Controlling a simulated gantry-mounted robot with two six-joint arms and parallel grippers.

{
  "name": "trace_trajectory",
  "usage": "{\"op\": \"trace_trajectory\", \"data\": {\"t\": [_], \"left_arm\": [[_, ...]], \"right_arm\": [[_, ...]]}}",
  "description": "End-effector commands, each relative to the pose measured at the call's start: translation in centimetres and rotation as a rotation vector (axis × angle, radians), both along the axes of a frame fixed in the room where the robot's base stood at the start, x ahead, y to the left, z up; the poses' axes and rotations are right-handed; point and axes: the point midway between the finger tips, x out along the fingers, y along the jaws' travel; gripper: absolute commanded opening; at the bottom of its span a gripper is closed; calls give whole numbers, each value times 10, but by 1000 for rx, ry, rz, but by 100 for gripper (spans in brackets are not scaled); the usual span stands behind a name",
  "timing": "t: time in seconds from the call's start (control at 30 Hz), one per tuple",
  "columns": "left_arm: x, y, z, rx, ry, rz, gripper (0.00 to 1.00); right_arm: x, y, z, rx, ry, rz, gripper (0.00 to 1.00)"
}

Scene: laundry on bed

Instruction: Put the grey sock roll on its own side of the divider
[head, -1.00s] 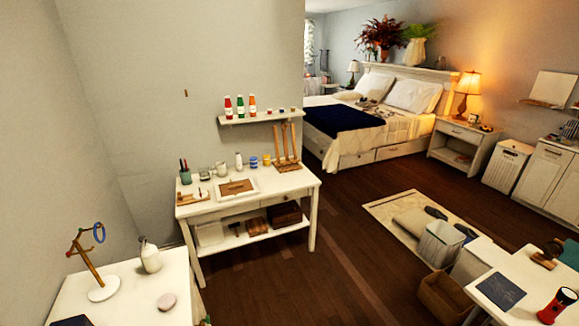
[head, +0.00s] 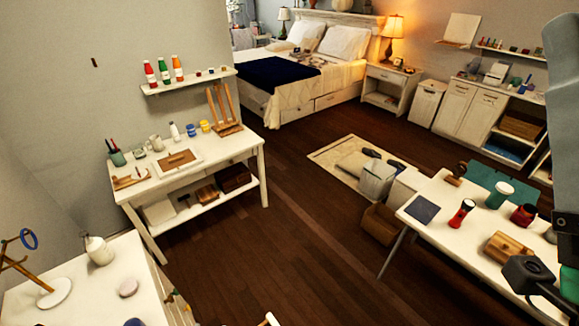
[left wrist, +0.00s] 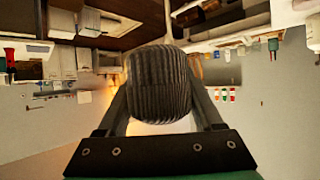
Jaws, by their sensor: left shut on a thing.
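The grey sock roll (left wrist: 158,84) is a ribbed dark grey bundle in the middle of the left wrist view. My left gripper (left wrist: 160,95) is shut on it, one finger at each side. Neither my left gripper nor the roll shows in the head view. At the right edge of the head view is a dark part of an arm of mine, over the white table; its fingers cannot be made out. I cannot make out a divider in either view. The bed (head: 262,100) stands at the back with a dark blue blanket and small items on it.
A white worktable (head: 140,186) stands at the left against the wall, and a white table (head: 455,218) with several items at the right. A rug (head: 330,152) with bins (head: 375,182) lies between. The wooden floor in the middle is clear.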

Motion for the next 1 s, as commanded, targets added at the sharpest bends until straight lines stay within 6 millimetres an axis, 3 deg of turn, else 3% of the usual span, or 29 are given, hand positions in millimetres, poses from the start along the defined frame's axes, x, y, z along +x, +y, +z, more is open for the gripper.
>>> {"op": "trace_trajectory", "data": {"t": [0.03, 0.2, 0.4, 1.0], "left_arm": [[0, 0, 21, 0, -1, 0, 13], [0, 0, 68, 0, -1, 1, 13], [0, 1, 108, 0, 0, 1, 13], [0, 1, 110, 0, -2, 1, 13]], "right_arm": [[0, 0, 21, 0, 0, 0, 98], [0, 0, 68, 0, 0, 0, 98], [0, 0, 108, 0, -1, 0, 98], [0, 0, 110, 0, 0, 0, 98]]}}
